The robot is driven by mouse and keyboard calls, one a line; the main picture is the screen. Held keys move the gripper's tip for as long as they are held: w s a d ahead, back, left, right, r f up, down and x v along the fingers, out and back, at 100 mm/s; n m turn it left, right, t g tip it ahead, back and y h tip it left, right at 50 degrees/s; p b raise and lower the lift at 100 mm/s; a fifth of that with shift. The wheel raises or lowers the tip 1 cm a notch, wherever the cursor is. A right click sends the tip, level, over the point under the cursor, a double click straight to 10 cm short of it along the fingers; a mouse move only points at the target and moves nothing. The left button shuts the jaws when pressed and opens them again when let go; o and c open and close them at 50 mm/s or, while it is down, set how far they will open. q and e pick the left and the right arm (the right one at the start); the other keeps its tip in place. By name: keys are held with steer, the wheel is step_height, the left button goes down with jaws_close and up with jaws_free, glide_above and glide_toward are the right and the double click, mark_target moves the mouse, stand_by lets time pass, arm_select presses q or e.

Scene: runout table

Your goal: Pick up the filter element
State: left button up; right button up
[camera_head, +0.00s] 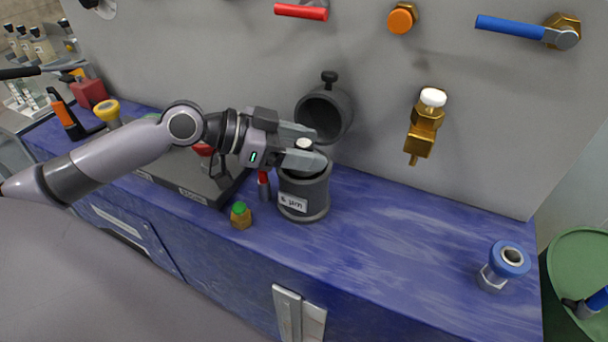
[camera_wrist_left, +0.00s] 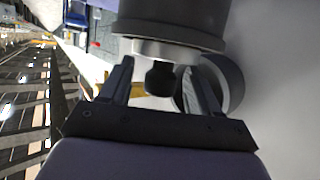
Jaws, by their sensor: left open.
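A dark grey cup (camera_head: 304,198) with a white "6 µm" label stands upright on the blue bench top. A pale, short top piece (camera_head: 304,144), apparently the filter element, shows above the cup's mouth; its lower part is hidden. My left gripper (camera_head: 304,146) is open, its fingers on either side of that piece just over the cup. In the left wrist view the cup (camera_wrist_left: 170,22) is at the top, and a pale ring with a dark knob (camera_wrist_left: 160,78) sits between the open fingers, with gaps visible on both sides. My right gripper is not in view.
A dark open cylinder (camera_head: 325,113) hangs on the wall just behind my gripper. A green-topped brass fitting (camera_head: 240,215) and a red-topped item (camera_head: 264,185) stand left of the cup. A brass valve (camera_head: 425,125) projects from the wall. The bench right of the cup is clear up to a blue-ringed fitting (camera_head: 508,260).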

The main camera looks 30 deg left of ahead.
arm_select(q)
jaws_close()
steer(key=shift+r, duration=0.15)
